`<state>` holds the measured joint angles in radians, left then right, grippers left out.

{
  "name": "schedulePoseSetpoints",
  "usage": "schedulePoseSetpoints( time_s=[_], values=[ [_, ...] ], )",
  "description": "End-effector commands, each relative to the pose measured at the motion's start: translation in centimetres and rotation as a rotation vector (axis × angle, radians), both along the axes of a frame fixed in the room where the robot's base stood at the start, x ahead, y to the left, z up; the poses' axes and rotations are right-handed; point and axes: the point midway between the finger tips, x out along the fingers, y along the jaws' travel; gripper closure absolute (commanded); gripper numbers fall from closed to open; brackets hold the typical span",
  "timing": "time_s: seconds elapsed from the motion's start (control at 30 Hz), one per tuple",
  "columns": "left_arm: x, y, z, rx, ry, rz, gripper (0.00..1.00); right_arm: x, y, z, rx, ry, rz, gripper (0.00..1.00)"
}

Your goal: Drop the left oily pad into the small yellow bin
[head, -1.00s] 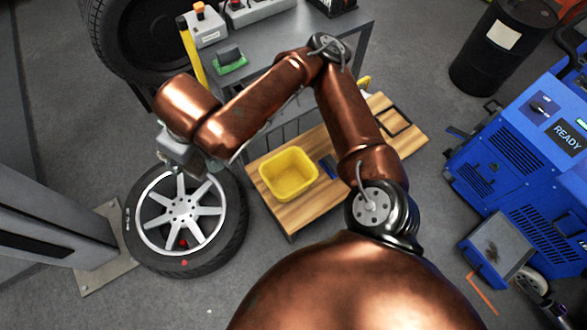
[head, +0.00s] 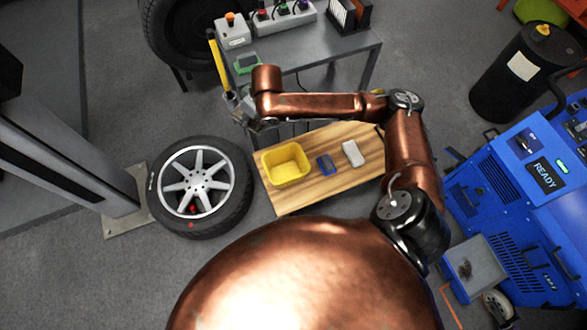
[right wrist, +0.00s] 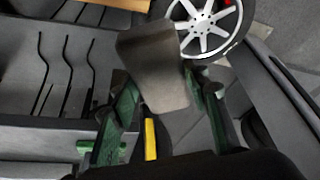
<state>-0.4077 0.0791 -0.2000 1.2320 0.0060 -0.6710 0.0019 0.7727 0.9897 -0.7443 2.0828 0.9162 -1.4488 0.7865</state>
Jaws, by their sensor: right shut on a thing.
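The small yellow bin (head: 285,168) stands upright at the left end of the wooden bench top (head: 290,198) in the head view, and its visible inside looks empty. My right gripper (right wrist: 157,80) is shut on a dark grey-brown flat pad (right wrist: 152,58) in the right wrist view. In the head view this gripper (head: 236,104) is at the left end of the copper arm, beyond the bin and beside the grey bench, small and partly hidden. The green holder (head: 246,64) on the grey bench shows no dark pad standing in it. My left gripper is not in view.
A blue block (head: 326,165) and a white block (head: 352,154) lie right of the bin. A wheel (head: 160,190) lies on the floor to the left. A yellow post (head: 219,66) stands by the grey bench (head: 320,45). A blue machine (head: 520,220) is at right.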

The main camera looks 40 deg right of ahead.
Motion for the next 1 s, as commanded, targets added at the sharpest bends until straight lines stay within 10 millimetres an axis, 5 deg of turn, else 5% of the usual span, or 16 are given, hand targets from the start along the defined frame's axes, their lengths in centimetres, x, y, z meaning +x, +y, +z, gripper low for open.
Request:
schedulePoseSetpoints(
  time_s=[0.03, 0.3, 0.53, 1.0],
  values=[
    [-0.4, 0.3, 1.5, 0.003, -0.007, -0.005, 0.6, -0.6, -0.9, 0.0, 0.002, 0.006, 0.013, 0.81],
    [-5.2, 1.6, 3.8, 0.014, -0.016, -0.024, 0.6, -4.9, -5.7, -7.7, 0.002, 0.006, 0.149, 0.81],
    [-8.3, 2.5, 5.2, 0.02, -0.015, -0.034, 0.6, -9.5, -8.3, -12.5, 0.001, 0.002, 0.244, 0.81],
    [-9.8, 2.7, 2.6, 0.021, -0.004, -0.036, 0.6, -10.9, -8.8, -16.7, 0.001, 0.002, 0.273, 0.81]
  ],
)
